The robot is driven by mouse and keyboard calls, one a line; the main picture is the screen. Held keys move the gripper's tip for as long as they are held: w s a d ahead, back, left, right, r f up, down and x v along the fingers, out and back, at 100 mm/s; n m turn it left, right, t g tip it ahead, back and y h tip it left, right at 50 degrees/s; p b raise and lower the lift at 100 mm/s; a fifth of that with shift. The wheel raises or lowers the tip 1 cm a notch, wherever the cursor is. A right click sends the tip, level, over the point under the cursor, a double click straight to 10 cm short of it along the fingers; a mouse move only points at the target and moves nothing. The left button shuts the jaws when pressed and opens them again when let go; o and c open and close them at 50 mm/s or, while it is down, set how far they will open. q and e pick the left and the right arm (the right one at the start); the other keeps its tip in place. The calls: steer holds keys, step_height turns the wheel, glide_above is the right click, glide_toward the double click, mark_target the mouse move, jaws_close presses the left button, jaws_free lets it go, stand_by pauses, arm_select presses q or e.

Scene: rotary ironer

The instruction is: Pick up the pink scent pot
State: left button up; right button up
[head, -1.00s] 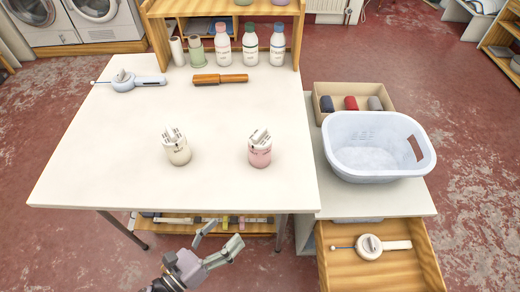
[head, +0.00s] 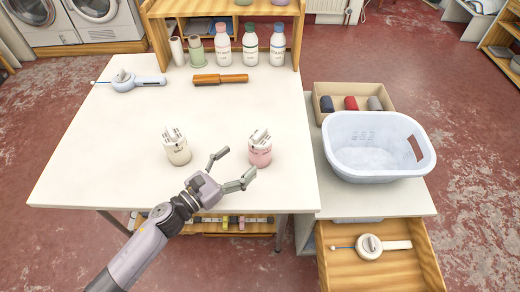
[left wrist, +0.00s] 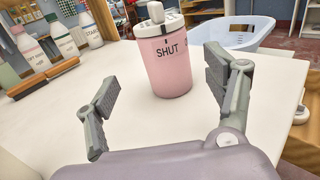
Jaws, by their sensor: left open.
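The pink scent pot (head: 260,151) stands upright on the white table (head: 110,160), right of its middle. It has a pale lid with a raised knob. In the left wrist view the pink pot (left wrist: 166,58) shows the word "SHUT" and stands beyond the fingertips, between them in the picture. My left gripper (head: 233,166) is open and empty at the table's front, with its fingers toward the pink pot. It also shows in the left wrist view (left wrist: 168,85). A cream pot (head: 177,149) of similar shape stands to the left. My right gripper is not in view.
Several bottles (head: 250,45) stand at the back by the wooden shelf. A brown-handled tool (head: 220,79) and a pale blue device (head: 135,82) lie on the table. A pale blue basket (head: 372,166) and an open drawer (head: 415,265) are at right. Table space around the pots is clear.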

mark_target(260, 147)
arm_select(q)
steer(key=x, duration=0.8)
steer(key=shift+d+f, duration=0.15)
steer(key=shift+d, duration=0.25)
steer(key=shift+a, duration=0.1)
steer(key=shift+c, duration=0.4)
steer(key=c, duration=1.2)
